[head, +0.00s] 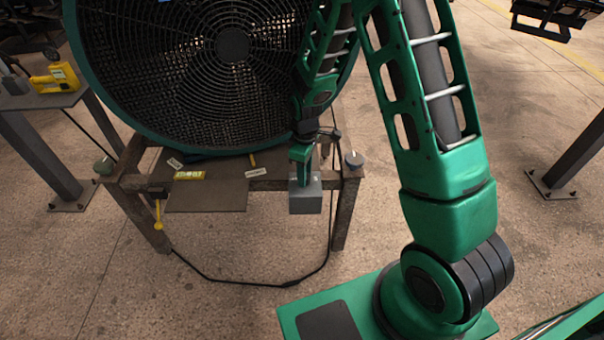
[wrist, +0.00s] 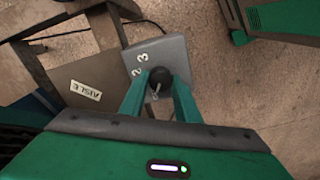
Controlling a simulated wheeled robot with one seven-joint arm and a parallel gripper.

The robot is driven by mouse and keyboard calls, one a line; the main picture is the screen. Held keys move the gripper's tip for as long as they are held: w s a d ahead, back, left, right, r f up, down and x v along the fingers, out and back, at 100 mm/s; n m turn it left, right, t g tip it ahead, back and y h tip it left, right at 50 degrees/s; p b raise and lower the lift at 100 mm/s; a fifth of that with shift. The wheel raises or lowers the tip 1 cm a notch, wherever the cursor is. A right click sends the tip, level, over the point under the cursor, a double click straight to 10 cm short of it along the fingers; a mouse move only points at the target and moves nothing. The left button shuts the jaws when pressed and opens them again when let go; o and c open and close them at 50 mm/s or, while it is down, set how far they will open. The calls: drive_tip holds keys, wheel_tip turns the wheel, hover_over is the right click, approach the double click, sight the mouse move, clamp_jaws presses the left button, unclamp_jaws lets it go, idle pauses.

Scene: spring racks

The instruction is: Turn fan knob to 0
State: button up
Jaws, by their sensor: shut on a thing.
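The fan knob (wrist: 161,76) is a small black round knob on a grey control box (wrist: 172,50), seen in the wrist view. The digits 2 and 3 show on the box face, left of the knob. The other markings are hidden. A pale pointer mark shows at the knob's near side, but I cannot tell which number it faces. My gripper (wrist: 158,88) is shut on the knob, one green finger on each side. In the head view the box (head: 305,201) sits at the stand's front edge, with my gripper (head: 301,176) reaching down over it and hiding the knob.
The large green-rimmed fan (head: 232,50) stands behind the box on a rusty metal stand (head: 346,205). A black cable (head: 250,284) runs on the floor. A yellow tool (head: 56,78) rests on a side table.

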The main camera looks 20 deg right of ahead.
drive_tip(key=shift+w+d+r, duration=0.1)
drive_tip(key=shift+w+d, duration=0.1)
drive_tip(key=shift+w, duration=0.1)
drive_tip(key=o, duration=1)
drive_tip(key=shift+o, duration=0.2)
drive_tip(key=shift+s, duration=0.1)
drive_tip(key=shift+a, duration=0.1)
drive_tip(key=shift+s, duration=0.1)
wheel_tip(320, 180, up, 11)
drive_tip(key=shift+f, duration=0.2)
